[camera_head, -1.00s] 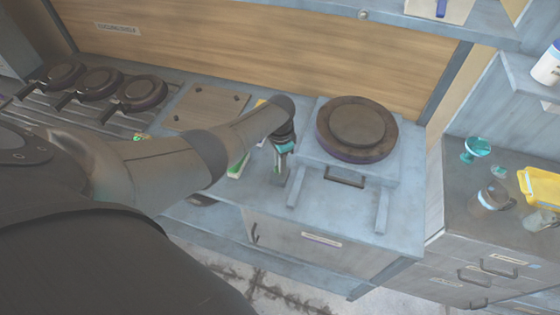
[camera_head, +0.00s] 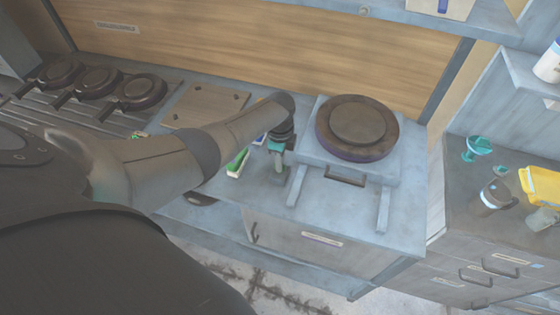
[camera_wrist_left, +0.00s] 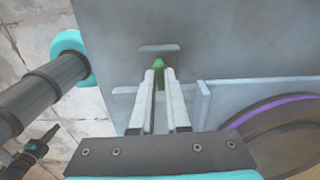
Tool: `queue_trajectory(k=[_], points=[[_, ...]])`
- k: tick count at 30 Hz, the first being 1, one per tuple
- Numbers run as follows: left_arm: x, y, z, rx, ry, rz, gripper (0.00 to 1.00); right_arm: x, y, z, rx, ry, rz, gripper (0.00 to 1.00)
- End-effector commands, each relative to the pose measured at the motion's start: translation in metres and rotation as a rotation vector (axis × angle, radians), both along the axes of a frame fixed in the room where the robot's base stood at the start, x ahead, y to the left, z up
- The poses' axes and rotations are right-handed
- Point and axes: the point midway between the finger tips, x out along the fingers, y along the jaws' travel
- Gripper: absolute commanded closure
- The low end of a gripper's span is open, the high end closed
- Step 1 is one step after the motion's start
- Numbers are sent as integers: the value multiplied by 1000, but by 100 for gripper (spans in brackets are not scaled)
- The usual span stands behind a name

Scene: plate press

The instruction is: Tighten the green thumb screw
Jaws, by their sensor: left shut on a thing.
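The green thumb screw (camera_wrist_left: 158,63) shows in the left wrist view as a small green tip between the ends of my left gripper's pale fingers. My left gripper (camera_head: 278,180) is shut on it. In the head view the gripper is low over the grey bench, just left of the plate press, and the screw itself is hidden there. The plate press (camera_head: 310,149) is a pale grey block carrying a dark round plate (camera_head: 358,124). It has a dark handle and two rails at its front. My right gripper is not seen.
A green-and-white item (camera_head: 238,162) lies just left of the gripper. A wooden board (camera_head: 205,105) and several dark round pans with handles (camera_head: 140,90) are farther left. A side counter at the right holds a teal cup (camera_head: 478,147) and a yellow tray (camera_head: 541,186).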

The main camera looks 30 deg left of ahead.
Motion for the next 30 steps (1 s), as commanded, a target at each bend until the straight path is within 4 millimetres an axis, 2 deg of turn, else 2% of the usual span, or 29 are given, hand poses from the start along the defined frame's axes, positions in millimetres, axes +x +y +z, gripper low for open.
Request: queue_trajectory(k=[19, 20, 21, 27, 30], points=[[1, 0, 1, 0, -2, -52, 100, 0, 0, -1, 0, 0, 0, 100], [1, 0, 1, 0, -2, -52, 84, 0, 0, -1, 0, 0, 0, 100], [1, 0, 1, 0, -2, -52, 80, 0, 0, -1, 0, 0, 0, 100], [0, 0, 1, 0, -1, -50, 57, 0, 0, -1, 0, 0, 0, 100], [0, 0, 0, 0, -1, -50, 56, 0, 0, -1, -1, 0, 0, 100]])
